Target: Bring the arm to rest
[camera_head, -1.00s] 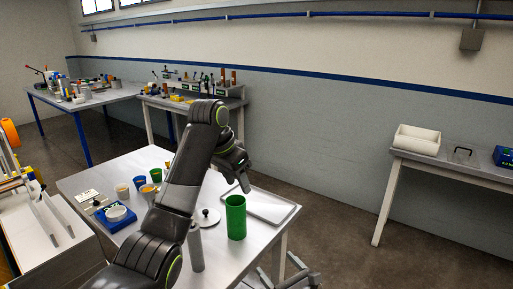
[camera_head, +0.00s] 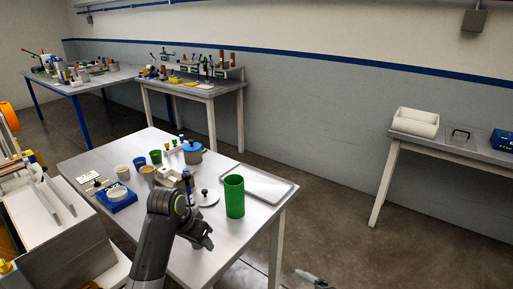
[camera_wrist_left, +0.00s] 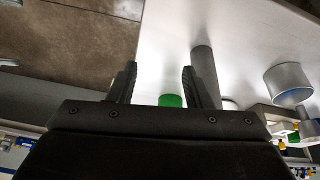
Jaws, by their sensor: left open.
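My left arm comes in from the bottom of the head view, bent low over the front of the near table (camera_head: 235,240). My left gripper (camera_head: 203,242) points down near the table's front part, left of and nearer than the green cup (camera_head: 235,197). In the left wrist view its two fingers (camera_wrist_left: 160,82) are apart with nothing between them. A grey cylinder (camera_wrist_left: 203,62) and the green cup (camera_wrist_left: 171,100) show beyond the fingers. In the head view the arm hides part of the tabletop.
A pot with a blue lid (camera_head: 193,153), small cups (camera_head: 155,157), a blue scale (camera_head: 118,199), a round lid (camera_head: 207,197) and a flat tray (camera_head: 262,186) are on the near table. A side table (camera_head: 450,143) stands at right. Open floor lies between them.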

